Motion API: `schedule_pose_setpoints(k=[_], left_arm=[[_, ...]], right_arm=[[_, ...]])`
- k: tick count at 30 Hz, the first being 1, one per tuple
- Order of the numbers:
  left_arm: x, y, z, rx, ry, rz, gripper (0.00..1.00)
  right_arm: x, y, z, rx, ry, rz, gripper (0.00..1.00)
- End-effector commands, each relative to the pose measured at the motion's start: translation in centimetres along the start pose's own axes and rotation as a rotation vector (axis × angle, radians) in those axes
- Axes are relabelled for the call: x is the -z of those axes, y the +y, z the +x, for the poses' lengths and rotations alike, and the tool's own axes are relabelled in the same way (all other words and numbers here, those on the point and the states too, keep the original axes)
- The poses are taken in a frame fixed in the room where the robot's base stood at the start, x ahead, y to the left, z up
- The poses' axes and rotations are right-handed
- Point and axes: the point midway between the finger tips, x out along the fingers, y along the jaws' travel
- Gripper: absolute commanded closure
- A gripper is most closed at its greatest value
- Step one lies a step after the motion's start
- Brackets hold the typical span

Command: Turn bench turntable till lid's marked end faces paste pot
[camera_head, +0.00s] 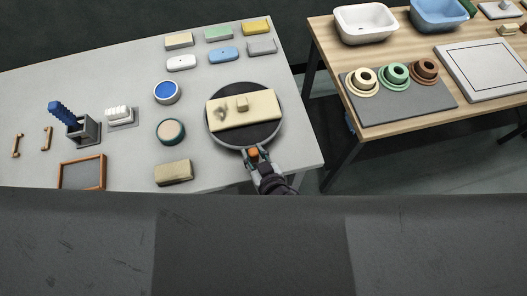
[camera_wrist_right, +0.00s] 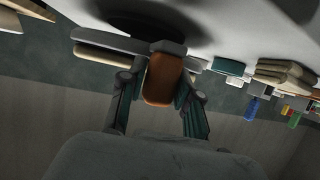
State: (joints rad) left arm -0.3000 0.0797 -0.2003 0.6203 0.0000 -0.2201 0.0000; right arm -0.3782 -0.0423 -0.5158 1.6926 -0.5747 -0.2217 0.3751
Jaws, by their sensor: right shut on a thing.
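The bench turntable, a dark disc with a pale rim (camera_head: 213,128), stands near the right end of the grey bench. A cream rectangular lid (camera_head: 262,108) with a small raised knob lies on it. A dark smudge shows toward the lid's left end. Two round pots stand left of the turntable: one with blue contents (camera_head: 167,92) and one with a teal rim (camera_head: 171,131); I cannot tell which holds paste. My right gripper (camera_head: 256,153) is shut on the turntable's orange grip (camera_wrist_right: 160,79) at the front rim. My left gripper is out of view.
Several coloured blocks (camera_head: 223,55) lie at the back of the bench. A tan block (camera_head: 174,172) lies near the front edge, left of my right gripper. A brush in a holder (camera_head: 83,129) and a framed slate (camera_head: 82,174) are further left. A wooden table (camera_head: 395,42) stands to the right across a gap.

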Motion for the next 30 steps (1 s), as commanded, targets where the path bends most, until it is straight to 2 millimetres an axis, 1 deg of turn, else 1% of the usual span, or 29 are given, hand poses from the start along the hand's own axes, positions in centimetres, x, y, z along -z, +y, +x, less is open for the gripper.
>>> schedule_pose_setpoints(k=[1,6,23,24,26,27,28,30], left_arm=[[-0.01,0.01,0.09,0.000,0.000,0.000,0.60],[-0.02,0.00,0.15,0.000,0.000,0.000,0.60],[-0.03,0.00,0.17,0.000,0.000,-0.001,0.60],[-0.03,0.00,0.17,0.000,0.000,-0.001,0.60],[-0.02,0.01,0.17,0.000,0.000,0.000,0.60],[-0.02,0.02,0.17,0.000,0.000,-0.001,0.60],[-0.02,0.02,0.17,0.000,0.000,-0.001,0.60],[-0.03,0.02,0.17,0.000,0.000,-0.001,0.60]], right_arm=[[0.25,-0.83,0.10,0.012,0.007,0.003,1.00],[0.35,-1.34,0.23,0.016,0.008,0.001,1.00],[0.46,-1.64,0.32,0.018,0.010,0.000,1.00],[0.46,-1.64,0.31,0.018,0.010,0.000,0.64],[0.47,-1.62,0.32,0.017,0.010,0.000,0.54],[0.46,-1.57,0.32,0.016,0.009,-0.001,0.48],[0.44,-1.53,0.32,0.016,0.009,-0.001,0.46],[0.38,-1.45,0.31,0.014,0.007,-0.001,0.46]])
